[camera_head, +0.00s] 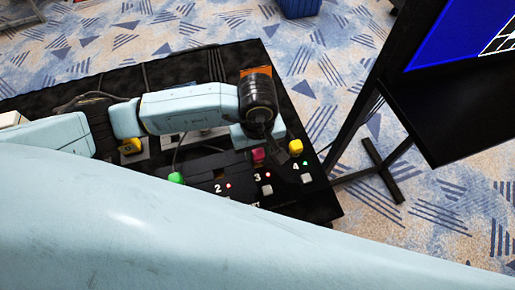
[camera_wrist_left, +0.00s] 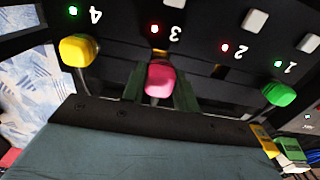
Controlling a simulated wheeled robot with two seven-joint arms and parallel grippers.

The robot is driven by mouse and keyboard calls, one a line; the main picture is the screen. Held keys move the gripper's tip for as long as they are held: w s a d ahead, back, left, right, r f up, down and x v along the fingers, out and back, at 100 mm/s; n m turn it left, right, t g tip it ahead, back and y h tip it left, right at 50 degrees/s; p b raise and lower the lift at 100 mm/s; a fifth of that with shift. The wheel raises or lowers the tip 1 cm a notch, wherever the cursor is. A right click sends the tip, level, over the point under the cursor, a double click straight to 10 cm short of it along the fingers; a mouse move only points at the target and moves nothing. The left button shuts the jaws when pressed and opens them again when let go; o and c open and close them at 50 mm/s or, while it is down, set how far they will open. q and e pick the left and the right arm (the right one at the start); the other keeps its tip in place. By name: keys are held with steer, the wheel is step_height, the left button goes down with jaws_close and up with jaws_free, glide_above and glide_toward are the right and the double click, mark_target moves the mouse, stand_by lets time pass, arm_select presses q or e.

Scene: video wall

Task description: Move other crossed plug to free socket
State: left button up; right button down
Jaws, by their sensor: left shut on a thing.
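The black switch panel has numbered positions. In the left wrist view, upside down, a pink plug (camera_wrist_left: 159,78) is between the fingers of my left gripper (camera_wrist_left: 160,92), in line with number 3, whose light is red. My left gripper (camera_head: 268,150) is shut on that pink plug (camera_head: 258,155); I cannot tell how deep the plug sits. A yellow plug (camera_wrist_left: 77,50) is at number 4 and a green plug (camera_wrist_left: 279,93) at number 1, both with green lights. Position 2 (camera_wrist_left: 225,48) has a red light and no plug. My right gripper is not in view.
Another yellow connector (camera_head: 130,146) lies behind my left arm on the black table (camera_head: 110,82). Dark cables run across it. A screen (camera_head: 460,50) on a black stand (camera_head: 375,165) is to the right. A blue bin (camera_head: 298,7) stands on the patterned carpet.

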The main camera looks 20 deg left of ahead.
arm_select(q)
steer(key=shift+b, duration=0.5)
stand_by(0.9)
steer(key=shift+f+b, duration=1.45)
steer(key=shift+b, duration=0.15)
stand_by(0.3)
steer(key=o, duration=1)
steer(key=shift+o, duration=0.7)
steer(key=o, duration=0.5)
steer(key=shift+c, duration=0.2)
steer(key=shift+r, duration=0.15)
steer(key=shift+r+p, duration=2)
steer(key=shift+r, duration=1.4)
steer(key=shift+s, duration=0.1)
